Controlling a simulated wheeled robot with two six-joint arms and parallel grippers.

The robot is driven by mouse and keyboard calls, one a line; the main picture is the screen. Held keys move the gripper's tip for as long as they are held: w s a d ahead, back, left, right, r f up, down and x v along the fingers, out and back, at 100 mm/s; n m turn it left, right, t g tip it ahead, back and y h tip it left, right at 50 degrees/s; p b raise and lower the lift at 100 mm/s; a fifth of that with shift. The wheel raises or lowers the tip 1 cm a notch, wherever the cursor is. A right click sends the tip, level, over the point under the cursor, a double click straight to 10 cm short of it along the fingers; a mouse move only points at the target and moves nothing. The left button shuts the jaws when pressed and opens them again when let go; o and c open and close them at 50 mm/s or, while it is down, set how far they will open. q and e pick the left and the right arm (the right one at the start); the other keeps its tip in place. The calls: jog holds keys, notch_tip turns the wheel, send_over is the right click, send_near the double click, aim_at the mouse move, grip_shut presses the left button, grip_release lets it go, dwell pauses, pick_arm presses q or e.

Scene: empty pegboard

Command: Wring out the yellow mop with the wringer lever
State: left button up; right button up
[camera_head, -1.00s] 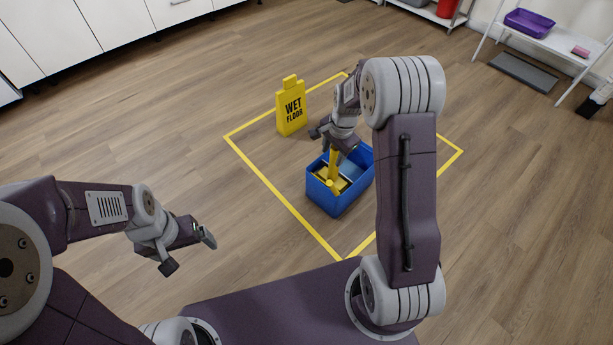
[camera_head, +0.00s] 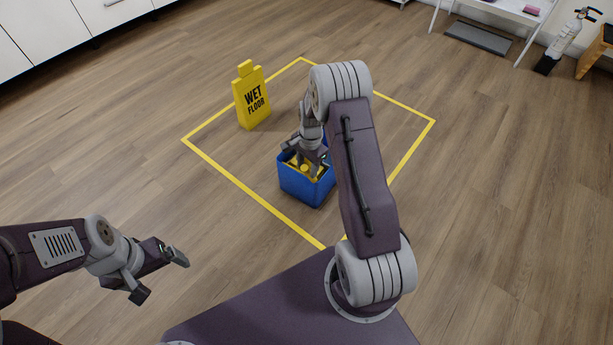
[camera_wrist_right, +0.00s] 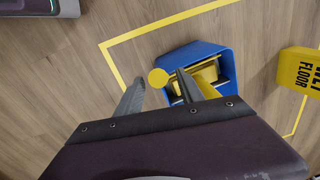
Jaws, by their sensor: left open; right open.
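The blue bucket (camera_head: 308,190) stands on the floor with yellow parts (camera_head: 304,169) at its top, partly hidden by my right gripper. In the right wrist view, the bucket (camera_wrist_right: 188,54) holds a yellow wringer frame (camera_wrist_right: 208,73). A round yellow end (camera_wrist_right: 158,77), seemingly of the lever, shows between the fingertips of my right gripper (camera_wrist_right: 160,78). That gripper (camera_head: 304,161) is open, pointing down over the bucket; contact cannot be told. I cannot make out a separate mop. My left gripper (camera_head: 161,278) is open and empty, well left of the bucket.
A yellow wet-floor sign (camera_head: 251,97) stands behind and left of the bucket. Yellow tape (camera_head: 232,175) marks a square around both. The floor around is clear.

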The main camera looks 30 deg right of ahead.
notch_tip(320, 180, down, 4)
jog(key=shift+w+r+b, duration=0.15)
jog(key=shift+b, duration=0.6)
jog(key=shift+r, duration=0.1)
grip_shut()
dwell(0.6)
